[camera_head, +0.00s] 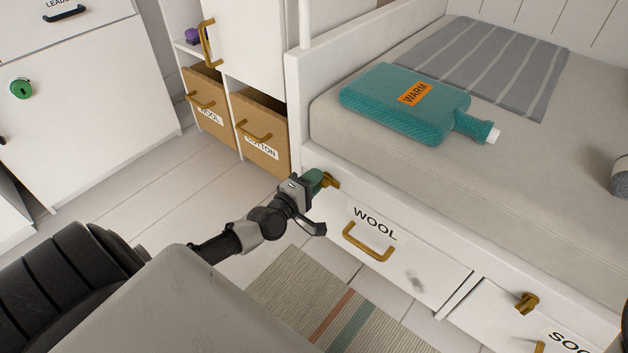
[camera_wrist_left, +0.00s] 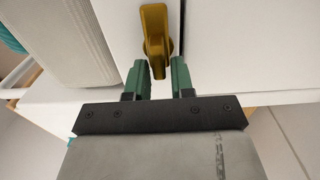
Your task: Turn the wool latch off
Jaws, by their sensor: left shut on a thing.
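The wool latch (camera_head: 331,180) is a small brass turn-piece at the top left of the white drawer front marked WOOL (camera_head: 345,210), under the bed. My left gripper (camera_head: 316,180), with green fingers, is at this latch. In the left wrist view the brass latch (camera_wrist_left: 154,25) reaches down between the two fingers (camera_wrist_left: 158,72), which are closed on its lower end. The fingers partly hide the latch in the head view. The drawer front looks shut. My right gripper is not in view.
A brass handle (camera_head: 367,243) sticks out below the WOOL label. Another drawer to the right has its own brass latch (camera_head: 526,302). A teal hot-water bottle (camera_head: 400,105) lies on the mattress. Cardboard bins (camera_head: 262,138) stand left of the bed. A striped rug (camera_head: 300,290) covers the floor ahead.

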